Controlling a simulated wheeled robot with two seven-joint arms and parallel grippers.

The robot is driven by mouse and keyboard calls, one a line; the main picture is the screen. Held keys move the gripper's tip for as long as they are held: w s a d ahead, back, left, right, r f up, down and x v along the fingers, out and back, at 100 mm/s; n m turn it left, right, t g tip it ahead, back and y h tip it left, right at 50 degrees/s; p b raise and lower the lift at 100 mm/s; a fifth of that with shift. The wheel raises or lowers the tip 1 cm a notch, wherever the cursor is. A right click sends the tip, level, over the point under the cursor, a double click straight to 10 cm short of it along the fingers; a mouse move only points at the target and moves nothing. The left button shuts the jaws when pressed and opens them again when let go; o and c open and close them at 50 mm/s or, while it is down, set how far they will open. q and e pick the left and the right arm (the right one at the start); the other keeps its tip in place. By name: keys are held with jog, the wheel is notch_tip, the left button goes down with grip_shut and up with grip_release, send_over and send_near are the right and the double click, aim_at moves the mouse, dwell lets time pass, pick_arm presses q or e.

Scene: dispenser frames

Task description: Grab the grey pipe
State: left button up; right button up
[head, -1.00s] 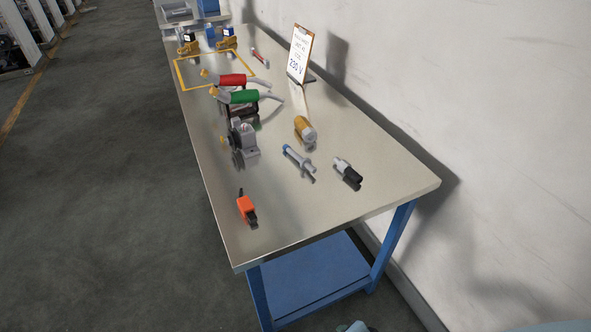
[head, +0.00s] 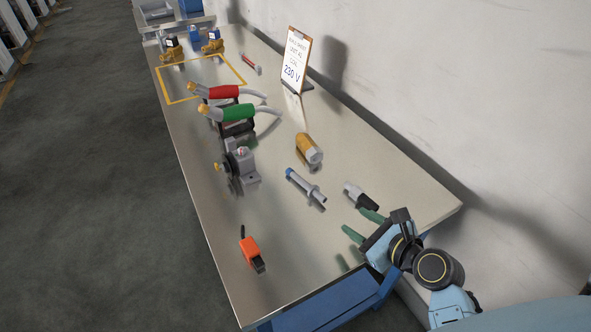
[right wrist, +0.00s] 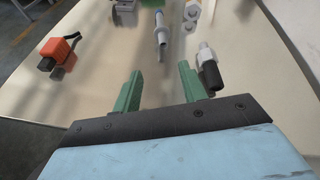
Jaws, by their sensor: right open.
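The grey pipe (head: 309,190), a slim grey tube with a blue end and a collar, lies on the bench between the yellow-grey part and the grey-black connector. It also shows in the right wrist view (right wrist: 161,37), ahead of the fingers and nearly in line with the gap between them. My right gripper (head: 355,221) has green fingers and is over the near right part of the bench, apart from the pipe. In the right wrist view my right gripper (right wrist: 160,73) is open with nothing between its fingers. My left gripper is not in view.
A grey-black connector (head: 359,196) lies close to my right fingers. An orange part (head: 250,252) lies near the left edge. A yellow-grey part (head: 309,150), a grey valve-like unit (head: 241,168) and red (head: 224,92) and green-handled tools (head: 235,113) lie farther back. A wall bounds the right.

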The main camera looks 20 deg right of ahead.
aim_at(325, 200)
jog(key=x, duration=0.2)
jog(key=shift+w, duration=0.4)
jog(key=b+x, duration=0.1)
jog(key=x, duration=0.4)
jog(key=shift+w+f, duration=0.2)
jog(key=shift+w, duration=0.1)
jog(key=shift+w+a, duration=0.1)
jog(key=shift+w, duration=0.1)
jog(key=x, duration=0.1)
jog(key=b+x, duration=0.1)
jog(key=x, duration=0.2)
jog(key=shift+w+d+f, duration=0.25)
jog(key=shift+d+f, duration=0.05)
jog(key=shift+w, duration=0.2)
jog(key=shift+c, duration=0.4)
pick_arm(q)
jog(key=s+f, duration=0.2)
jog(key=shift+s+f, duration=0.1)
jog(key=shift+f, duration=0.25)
pick_arm(e)
grip_shut()
